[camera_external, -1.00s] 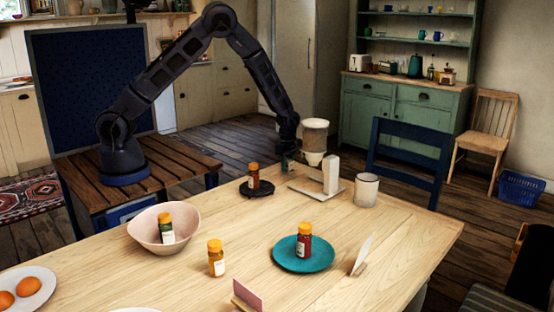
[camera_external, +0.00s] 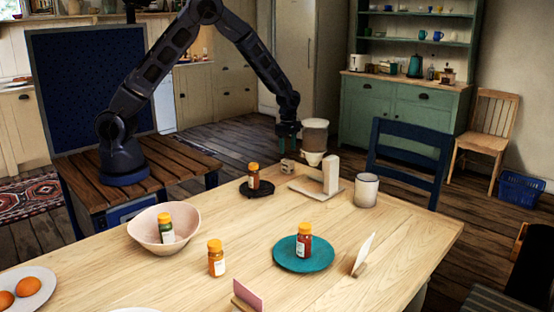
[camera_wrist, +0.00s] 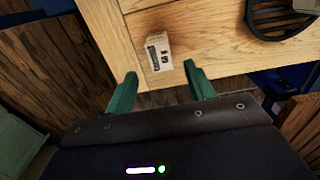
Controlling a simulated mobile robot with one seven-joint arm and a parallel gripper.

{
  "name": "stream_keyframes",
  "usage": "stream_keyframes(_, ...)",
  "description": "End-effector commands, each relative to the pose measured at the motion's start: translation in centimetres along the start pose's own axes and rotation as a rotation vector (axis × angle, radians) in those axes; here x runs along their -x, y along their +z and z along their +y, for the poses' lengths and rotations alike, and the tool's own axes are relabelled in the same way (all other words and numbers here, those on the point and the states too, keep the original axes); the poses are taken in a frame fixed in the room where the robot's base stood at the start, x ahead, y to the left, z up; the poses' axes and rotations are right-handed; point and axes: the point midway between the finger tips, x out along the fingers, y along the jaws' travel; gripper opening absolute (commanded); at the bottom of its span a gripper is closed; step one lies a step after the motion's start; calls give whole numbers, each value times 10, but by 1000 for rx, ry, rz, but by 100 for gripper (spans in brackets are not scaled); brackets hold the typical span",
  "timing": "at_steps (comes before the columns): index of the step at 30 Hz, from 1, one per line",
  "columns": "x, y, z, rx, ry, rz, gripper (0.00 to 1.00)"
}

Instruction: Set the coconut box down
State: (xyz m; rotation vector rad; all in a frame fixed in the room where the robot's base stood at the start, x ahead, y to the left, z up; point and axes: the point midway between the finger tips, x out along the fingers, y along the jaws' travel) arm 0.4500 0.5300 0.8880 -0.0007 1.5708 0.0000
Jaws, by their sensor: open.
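The coconut box (camera_wrist: 158,52), a small pale box with dark print on its label, rests on the wooden table close to its edge. In the external view the small box (camera_external: 287,166) sits at the far edge, between the black trivet and the white stand. My gripper (camera_external: 288,138) is above it, apart from it and empty. In the wrist view my gripper (camera_wrist: 160,73) has its two green fingers spread wide, with the box beyond the fingertips and nothing between them.
A black trivet (camera_wrist: 259,32) lies near the box, with an orange-capped jar (camera_external: 253,177) on it. A dispenser (camera_external: 314,138) and a white stand (camera_external: 330,175) are close on the right, with a white mug (camera_external: 366,190) beyond. The table front holds a bowl and a teal plate.

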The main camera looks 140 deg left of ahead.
Motion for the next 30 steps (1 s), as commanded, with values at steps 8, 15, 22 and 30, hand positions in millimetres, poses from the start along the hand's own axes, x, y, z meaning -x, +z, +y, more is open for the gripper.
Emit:
stream_keyframes(8, 31, 0, 0, 0, 2, 0, 54)
stream_keyframes(15, 35, 0, 0, 0, 0, 1, 54)
stream_keyframes(22, 47, 11, -11, -53, 3, -12, 54)
stream_keyframes(30, 118, 67, -91, -414, 19, -76, 54)
